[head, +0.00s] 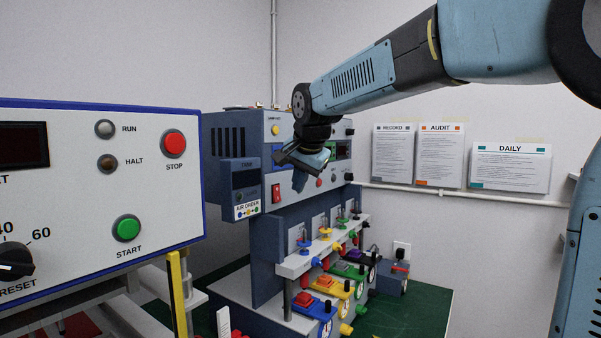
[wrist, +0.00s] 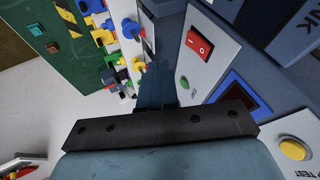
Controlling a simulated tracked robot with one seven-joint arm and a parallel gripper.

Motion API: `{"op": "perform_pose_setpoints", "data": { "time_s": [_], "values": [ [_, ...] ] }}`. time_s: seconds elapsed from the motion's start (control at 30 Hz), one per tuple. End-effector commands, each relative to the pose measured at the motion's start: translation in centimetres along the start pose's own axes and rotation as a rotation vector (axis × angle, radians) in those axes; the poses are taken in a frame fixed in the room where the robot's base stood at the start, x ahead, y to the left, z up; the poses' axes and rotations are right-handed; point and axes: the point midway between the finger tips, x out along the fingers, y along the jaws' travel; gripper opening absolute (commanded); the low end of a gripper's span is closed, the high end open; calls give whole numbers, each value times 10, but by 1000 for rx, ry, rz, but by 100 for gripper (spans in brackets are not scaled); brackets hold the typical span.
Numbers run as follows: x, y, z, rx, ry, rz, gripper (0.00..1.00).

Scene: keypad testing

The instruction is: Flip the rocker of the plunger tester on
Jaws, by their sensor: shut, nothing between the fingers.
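The plunger tester (head: 262,222) is the blue-grey machine with a white front panel in the middle of the head view. Its red rocker (head: 276,194) is at the lower left of that panel. In the wrist view the rocker (wrist: 199,43) shows large, red with white marks, in the upper middle. I cannot tell which way it is tipped. My gripper (head: 300,183) is shut and empty in front of the panel, to the right of the rocker and slightly above it. In the wrist view its fingers (wrist: 157,88) stand apart from the rocker.
A blue AIR ORDER box (head: 246,186) juts out left of the rocker. Below are several coloured plungers and valves (head: 325,283) on a green bench top (head: 420,308). A large panel with START and STOP buttons (head: 75,200) stands at the left front. A yellow button (wrist: 292,149) is on the tester's panel.

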Motion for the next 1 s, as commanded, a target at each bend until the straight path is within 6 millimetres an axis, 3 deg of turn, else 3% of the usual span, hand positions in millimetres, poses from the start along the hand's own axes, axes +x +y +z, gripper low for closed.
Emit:
{"op": "perform_pose_setpoints", "data": {
  "time_s": [0.23, 0.33, 0.6, 1.0],
  "values": [
    [45, 0, 1, 0, -2, 1, 0],
    [53, -13, 1, -1, -2, 0, 0],
    [64, -32, 2, 0, 0, -1, 0],
    [65, -33, 2, 1, 0, -1, 0]
  ]
}}
